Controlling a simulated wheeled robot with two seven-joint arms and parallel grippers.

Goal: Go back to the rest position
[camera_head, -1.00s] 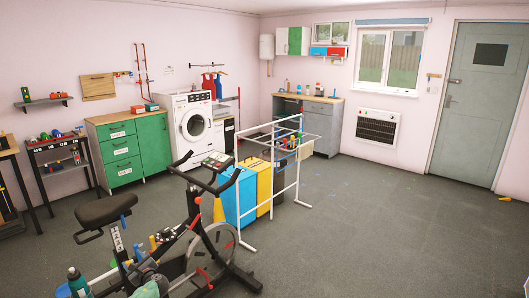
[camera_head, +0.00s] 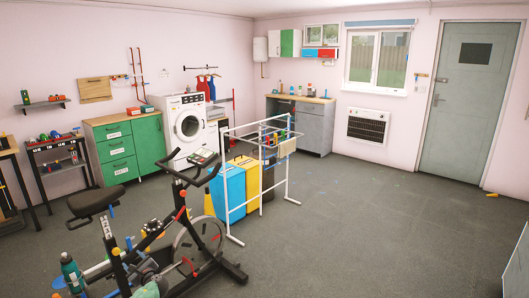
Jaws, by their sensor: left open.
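I cannot clearly pick out my left gripper against the crowded lower left of the view, so I cannot place its fingertips. I see nothing held up in the air by a gripper. My right gripper is not in view. No plate or pile of plates can be made out.
An exercise bike (camera_head: 187,197) fills the lower left, with a teal bottle (camera_head: 72,273) beside it. Behind are a white drying rack (camera_head: 257,133), blue (camera_head: 230,190) and yellow bins, a green cabinet (camera_head: 148,140) and a washing machine (camera_head: 188,128). The floor (camera_head: 370,230) is open toward the grey door (camera_head: 462,105).

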